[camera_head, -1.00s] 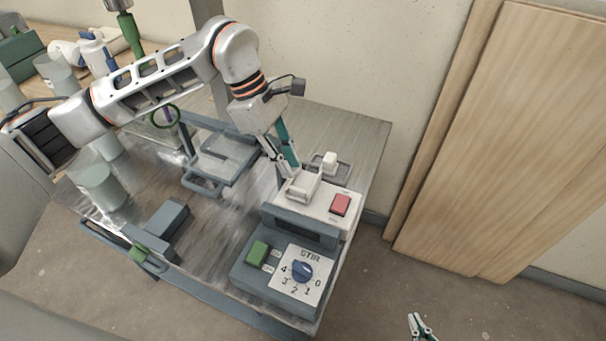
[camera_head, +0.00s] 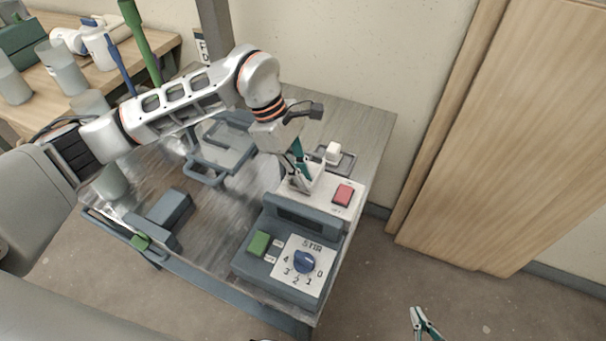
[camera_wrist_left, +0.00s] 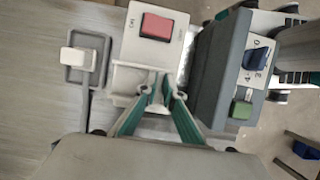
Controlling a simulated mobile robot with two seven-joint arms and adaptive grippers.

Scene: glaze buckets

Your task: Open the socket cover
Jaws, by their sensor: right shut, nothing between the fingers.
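The white socket cover (camera_head: 312,179) sits on the pale top panel of the grey control unit, beside a red switch (camera_head: 342,194). My left gripper (camera_head: 299,184) points down at the cover from above. In the left wrist view the pale cover (camera_wrist_left: 124,80) lies at and around the fingertips (camera_wrist_left: 161,78). The fingertips are close together; whether they touch each other or grip the cover's edge cannot be told. The socket under the cover is not visible. My right gripper (camera_head: 424,326) is at the bottom edge, away from the table, shut and empty.
The control unit has a blue dial (camera_head: 304,261) and a green button (camera_head: 258,243) in front. A white switch on a grey plate (camera_head: 347,165) stands behind the cover. A grey tray-like device (camera_head: 222,145) is to the left. The back right tabletop is clear.

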